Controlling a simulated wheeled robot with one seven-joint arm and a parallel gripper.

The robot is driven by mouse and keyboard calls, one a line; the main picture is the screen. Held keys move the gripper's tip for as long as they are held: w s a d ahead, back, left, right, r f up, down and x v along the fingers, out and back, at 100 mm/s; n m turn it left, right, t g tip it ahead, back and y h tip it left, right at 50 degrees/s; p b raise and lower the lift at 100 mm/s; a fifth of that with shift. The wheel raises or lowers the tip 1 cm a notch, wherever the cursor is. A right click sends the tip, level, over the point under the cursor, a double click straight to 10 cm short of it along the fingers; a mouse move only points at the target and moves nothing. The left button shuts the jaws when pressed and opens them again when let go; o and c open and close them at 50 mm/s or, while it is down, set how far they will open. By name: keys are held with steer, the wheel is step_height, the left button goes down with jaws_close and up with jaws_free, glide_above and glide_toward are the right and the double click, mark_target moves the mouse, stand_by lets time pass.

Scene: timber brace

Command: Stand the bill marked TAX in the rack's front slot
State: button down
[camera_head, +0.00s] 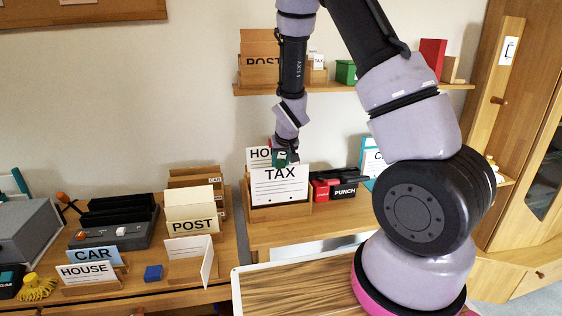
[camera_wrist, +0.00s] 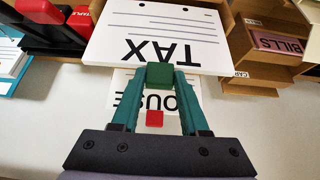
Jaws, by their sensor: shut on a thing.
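The white bill marked TAX (camera_head: 280,186) stands nearly upright, facing the head camera, at the wooden rack (camera_head: 277,215) on the middle ledge. My gripper (camera_head: 284,157) is above it, shut on its top edge at a green tab. In the wrist view the teal fingers (camera_wrist: 160,76) close on the green tab, and the TAX bill (camera_wrist: 165,35) extends away from them with its lettering upside down. A card marked HOUSE (camera_head: 260,155) is behind the bill and partly covered. The bill's lower edge meets the rack front; whether it is seated in the front slot I cannot tell.
A red and black punch (camera_head: 340,188) stands close right of the rack. A POST rack (camera_head: 191,217) and a HOUSE card (camera_head: 86,272) are on the left desk. A shelf (camera_head: 350,88) with a POST box hangs above. A BILLS box (camera_wrist: 278,43) shows in the wrist view.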

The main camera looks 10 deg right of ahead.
mark_target(280, 177)
steer(key=shift+f, duration=0.1)
steer(key=shift+f, duration=2.7)
jaws_free()
steer(key=shift+f, duration=0.1)
step_height(280, 177, up, 8)
stand_by(0.3)
